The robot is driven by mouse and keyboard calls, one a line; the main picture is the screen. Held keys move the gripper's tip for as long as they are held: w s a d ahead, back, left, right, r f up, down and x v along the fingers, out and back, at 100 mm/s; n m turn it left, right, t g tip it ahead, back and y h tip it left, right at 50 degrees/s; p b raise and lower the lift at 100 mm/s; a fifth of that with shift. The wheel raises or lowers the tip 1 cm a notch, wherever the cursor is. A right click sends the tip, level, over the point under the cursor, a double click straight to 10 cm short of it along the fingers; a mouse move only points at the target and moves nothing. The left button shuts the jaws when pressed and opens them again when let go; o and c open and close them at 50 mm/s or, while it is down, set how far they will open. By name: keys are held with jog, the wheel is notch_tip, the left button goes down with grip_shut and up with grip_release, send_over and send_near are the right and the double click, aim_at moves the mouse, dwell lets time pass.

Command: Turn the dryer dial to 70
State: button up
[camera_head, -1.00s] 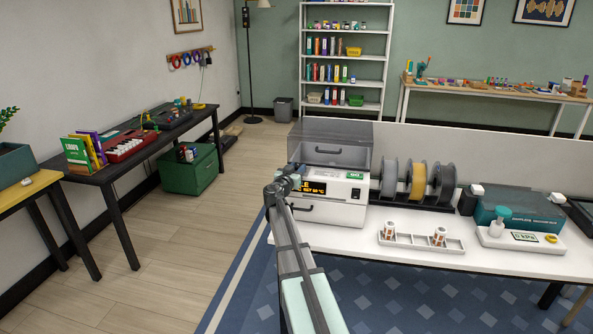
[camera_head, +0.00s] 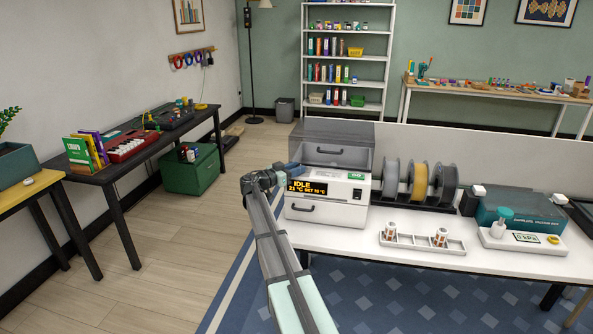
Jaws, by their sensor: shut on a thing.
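The filament dryer (camera_head: 328,209) is a white box with a clear grey lid, at the left end of the white workbench. Its dark display (camera_head: 305,187) shows "IDLE" in yellow, with 23 °C and a small set value that looks like 70 °C. My gripper (camera_head: 291,168) is at the upper left of the dryer's front, beside the display, and is shut on the dryer dial. The dial itself is hidden by the gripper and wrist.
Several filament spools (camera_head: 420,181) stand right of the dryer. A white tray (camera_head: 423,243) with small spools lies in front of them, and a teal-lidded machine (camera_head: 507,207) is further right. Open floor lies left of the bench.

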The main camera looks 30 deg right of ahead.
jog(key=m+g, duration=0.1)
jog(key=g, duration=0.1)
jog(key=w+m+g, duration=0.1)
jog(key=g, duration=0.1)
jog(key=shift+m, duration=0.4)
jog(key=shift+m+g, duration=0.5)
jog(key=shift+g, duration=0.4)
jog(key=shift+g+y, duration=0.3)
jog(key=o, duration=1)
jog(key=v, duration=1.3)
jog(key=shift+w+a, duration=0.1)
jog(key=shift+a, duration=0.25)
